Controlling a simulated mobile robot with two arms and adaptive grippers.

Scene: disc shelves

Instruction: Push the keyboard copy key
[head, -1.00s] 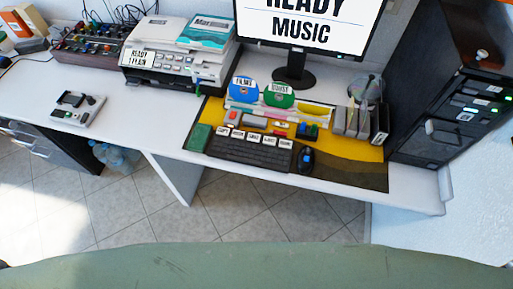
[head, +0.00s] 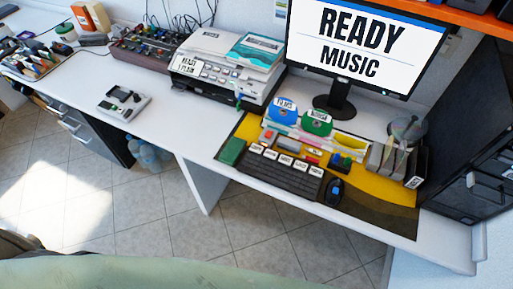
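The black keyboard (head: 280,175) lies on a yellow and dark mat (head: 385,208) near the front edge of the white desk. A row of several white-labelled keys (head: 285,160) runs along its far edge. The labels are too small to read surely now, so I cannot tell which is the copy key. The monitor (head: 350,40) behind reads READY MUSIC. Neither of my grippers is in view, and nothing touches the keyboard.
A black mouse (head: 334,191) is right of the keyboard and a green box (head: 232,151) left. Blue (head: 283,110) and green (head: 316,122) discs stand behind. A printer (head: 225,68) is farther left. Tiled floor (head: 240,230) lies open before the desk.

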